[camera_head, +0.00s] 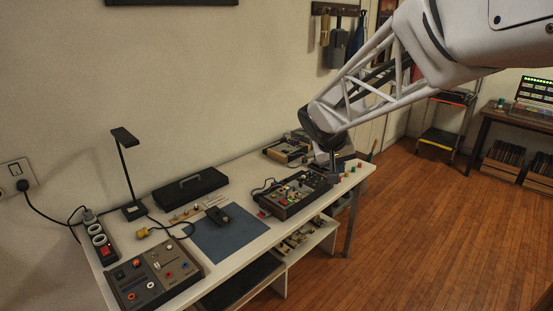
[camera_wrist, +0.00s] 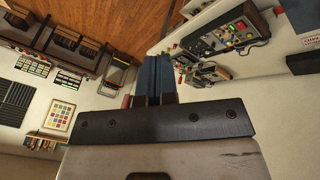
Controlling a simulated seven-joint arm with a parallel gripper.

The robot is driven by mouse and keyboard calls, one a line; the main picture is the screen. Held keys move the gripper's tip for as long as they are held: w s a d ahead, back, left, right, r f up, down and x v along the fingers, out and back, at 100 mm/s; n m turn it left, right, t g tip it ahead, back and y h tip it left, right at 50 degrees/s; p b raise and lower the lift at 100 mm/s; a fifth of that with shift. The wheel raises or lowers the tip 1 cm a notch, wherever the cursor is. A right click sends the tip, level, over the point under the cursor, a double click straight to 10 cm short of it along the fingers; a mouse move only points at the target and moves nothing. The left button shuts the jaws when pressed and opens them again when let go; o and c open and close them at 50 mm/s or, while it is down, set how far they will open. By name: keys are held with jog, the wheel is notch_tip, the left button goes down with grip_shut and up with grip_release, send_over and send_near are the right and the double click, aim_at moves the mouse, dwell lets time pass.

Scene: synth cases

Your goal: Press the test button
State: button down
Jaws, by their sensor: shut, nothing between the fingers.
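Several control boxes with buttons and knobs stand on a white workbench (camera_head: 255,232). A dark-framed control panel (camera_head: 295,196) with many coloured controls sits toward its right. A larger panel box (camera_head: 150,277) with red and blue controls sits at the front left. My gripper (camera_head: 333,174) points down over the right end of the bench, close to the dark-framed panel; I cannot tell whether it touches anything. In the wrist view its shut, empty fingers (camera_wrist: 156,62) stick out past the dark palm. A panel with coloured buttons (camera_wrist: 222,38) shows to their right. I cannot tell which button is the test button.
A blue mat (camera_head: 228,240) with a small black device lies mid-bench. A desk lamp (camera_head: 128,165), a black case (camera_head: 190,187) and a power strip (camera_head: 100,240) stand toward the back and left. Small coloured pieces (camera_head: 353,168) sit at the right end. Wooden floor lies open to the right.

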jog(key=w+a+f, duration=0.3)
jog(key=w, duration=0.7)
jog(key=n+t+h, duration=0.1)
jog(key=n+t, duration=0.1)
jog(key=t, duration=0.2)
send_over(272, 195)
notch_tip(272, 195, down, 20)
jog(key=shift+s, duration=0.15)
jog(key=shift+f, duration=4.3)
